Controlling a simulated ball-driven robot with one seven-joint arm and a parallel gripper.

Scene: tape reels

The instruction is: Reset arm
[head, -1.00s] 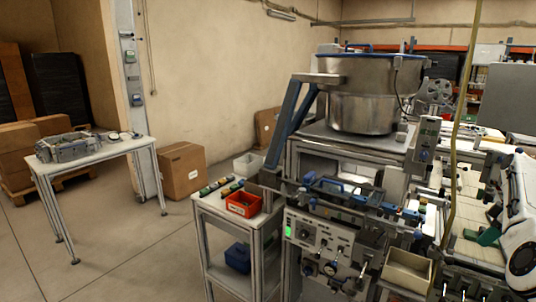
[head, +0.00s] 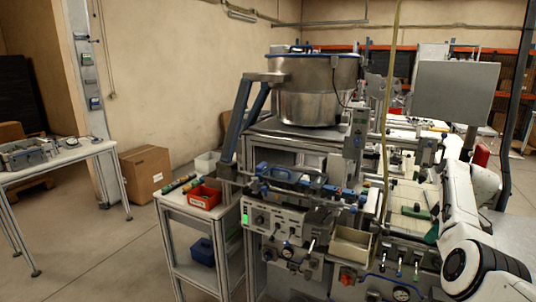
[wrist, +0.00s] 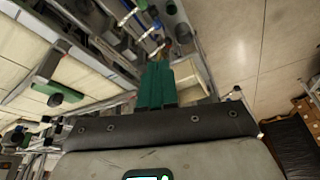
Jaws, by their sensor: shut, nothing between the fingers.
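My arm (head: 458,215) stands at the right of the head view, beside the machine bench. My gripper (wrist: 156,85) shows in the wrist view as two green fingers closed together, with nothing between them. It hangs over the machine's front edge, and a pale bin (wrist: 190,78) lies beside and partly behind the fingers. The fingertips are hard to make out in the head view.
The machine carries a large steel bowl (head: 312,90) and a pale open bin (head: 350,247) at its front. A cart with a red bin (head: 205,197), a cardboard box (head: 145,172) and a side table (head: 62,158) stand to the left. Open floor (head: 95,255) lies between.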

